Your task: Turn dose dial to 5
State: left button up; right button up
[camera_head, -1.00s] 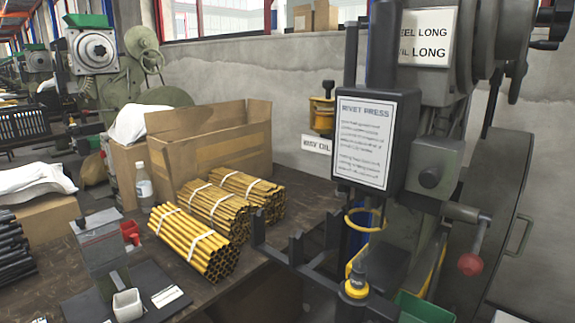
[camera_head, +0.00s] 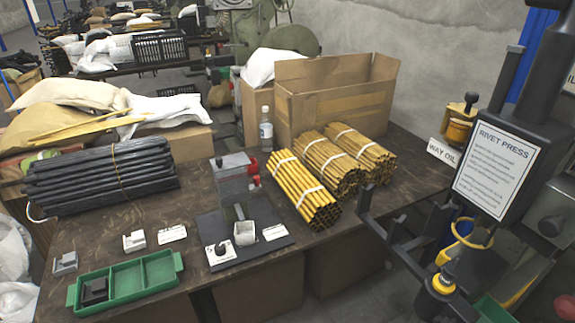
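A small white block with a round black knob (camera_head: 220,248), which looks like the dose dial, sits at the front left of a dark base plate (camera_head: 262,245) on the workbench. Its marks are too small to read, so I cannot tell its setting. A grey dispenser-like device (camera_head: 233,180) stands on the same plate behind it, with a red part at its right. A small pale square cup (camera_head: 244,233) is beside the knob block. A white label (camera_head: 274,232) lies to the cup's right. Neither of my grippers is in view.
A green tray (camera_head: 127,277) is at the front left, with black bars (camera_head: 100,177) behind it. Bundled yellow rods (camera_head: 303,188), a bottle (camera_head: 265,130) and a cardboard box (camera_head: 335,100) stand behind and right. The rivet press (camera_head: 495,170) is at the right.

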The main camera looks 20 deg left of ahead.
aim_at(219, 248)
jog(key=u, duration=1.3)
